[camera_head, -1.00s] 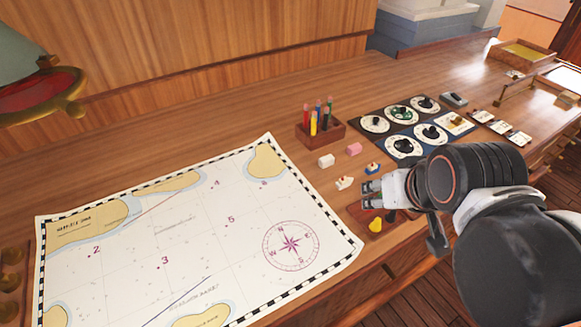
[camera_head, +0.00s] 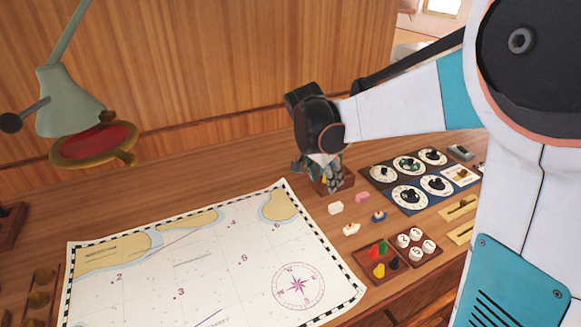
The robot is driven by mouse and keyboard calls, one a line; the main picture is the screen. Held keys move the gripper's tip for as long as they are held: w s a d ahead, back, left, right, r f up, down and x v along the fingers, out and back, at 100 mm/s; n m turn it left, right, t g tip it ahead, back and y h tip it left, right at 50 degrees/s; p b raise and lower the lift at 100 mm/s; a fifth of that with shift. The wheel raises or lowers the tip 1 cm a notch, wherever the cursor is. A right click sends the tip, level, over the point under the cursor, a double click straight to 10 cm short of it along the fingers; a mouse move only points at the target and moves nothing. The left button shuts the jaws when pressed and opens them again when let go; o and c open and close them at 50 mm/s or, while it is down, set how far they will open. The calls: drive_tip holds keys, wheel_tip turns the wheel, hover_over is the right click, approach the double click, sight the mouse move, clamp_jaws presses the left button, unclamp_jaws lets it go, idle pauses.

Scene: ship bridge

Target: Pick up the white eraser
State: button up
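The white eraser (camera_head: 336,208) lies on the wooden desk just right of the chart's upper right corner. A pink eraser (camera_head: 362,197) lies to its right. My gripper (camera_head: 333,186) points down, a little above the white eraser in the picture and in front of the pencil holder (camera_head: 347,183), which it mostly hides. The gripper is small and dark here, so I cannot tell whether its fingers are open. The white eraser is in full view and apart from the gripper in the picture.
A small white piece (camera_head: 351,229) and a blue piece (camera_head: 379,215) stand nearby. A tray of coloured pieces (camera_head: 364,262) is at the front edge. A dial panel (camera_head: 410,178) is to the right. The chart (camera_head: 200,262) covers the left, under a lamp (camera_head: 75,110).

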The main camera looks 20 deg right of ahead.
sight(336, 205)
drive_tip(key=w+d+f+m+b, duration=0.1)
drive_tip(key=d+f, duration=0.1)
drive_tip(key=f, duration=0.3)
drive_tip(key=w+d+f+m+b, duration=0.1)
drive_tip(key=w+d+f, duration=0.1)
drive_tip(key=f, duration=0.3)
drive_tip(key=w+d+f+g+h+b, duration=0.1)
drive_tip(key=w+d+f, duration=0.1)
drive_tip(key=f, duration=0.4)
drive_tip(key=shift+d+f+m, duration=0.1)
drive_tip(key=shift+d+m, duration=0.05)
drive_tip(key=shift+m, duration=0.25)
drive_tip(key=c, duration=1.1)
